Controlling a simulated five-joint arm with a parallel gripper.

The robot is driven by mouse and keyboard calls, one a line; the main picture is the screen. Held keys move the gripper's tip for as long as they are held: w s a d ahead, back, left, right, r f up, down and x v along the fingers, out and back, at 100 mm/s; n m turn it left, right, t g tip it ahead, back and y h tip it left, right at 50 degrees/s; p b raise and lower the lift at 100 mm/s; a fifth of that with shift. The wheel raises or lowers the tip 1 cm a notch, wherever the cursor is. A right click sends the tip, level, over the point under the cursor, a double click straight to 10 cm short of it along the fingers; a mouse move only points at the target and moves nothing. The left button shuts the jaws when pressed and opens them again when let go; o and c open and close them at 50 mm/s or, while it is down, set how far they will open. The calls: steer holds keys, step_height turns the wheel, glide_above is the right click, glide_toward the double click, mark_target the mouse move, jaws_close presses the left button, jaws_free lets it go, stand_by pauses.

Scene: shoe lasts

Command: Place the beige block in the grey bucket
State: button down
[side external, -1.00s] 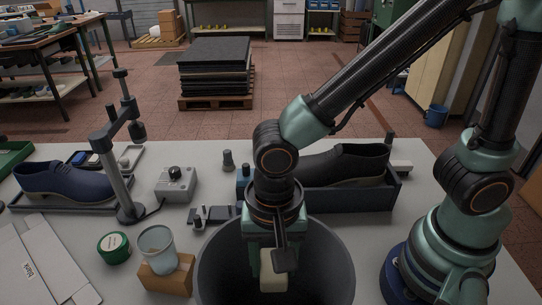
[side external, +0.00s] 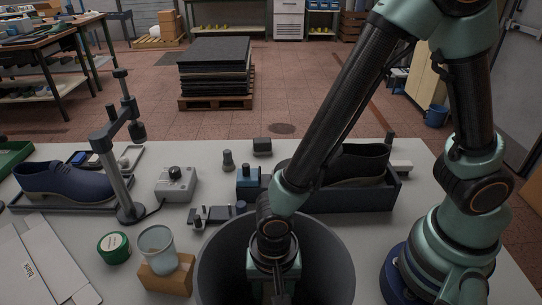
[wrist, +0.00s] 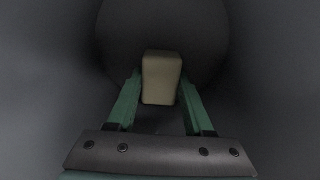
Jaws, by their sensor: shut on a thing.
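The grey bucket (side external: 329,246) stands at the front middle of the table, and its dark inside wall fills the wrist view (wrist: 260,60). My gripper (wrist: 160,88) reaches down inside the bucket. It is shut on the beige block (wrist: 161,78), which sits upright between the green fingers above the bucket's floor. How far the block is from the floor I cannot tell. In the side view the bucket's front and my wrist hide the block and fingertips.
A cardboard-coloured block (side external: 167,278) with a clear cup (side external: 158,247) on it stands left of the bucket, beside a green tape roll (side external: 114,247). Behind the bucket is a dark tray (side external: 345,197) with a black shoe (side external: 352,164). A metal stand (side external: 118,165) rises at left.

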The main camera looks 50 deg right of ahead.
steer(key=shift+f, duration=0.1)
steer(key=shift+c, duration=1.5)
jaws_free()
step_height(320, 180, up, 12)
steer(key=shift+r, duration=0.2)
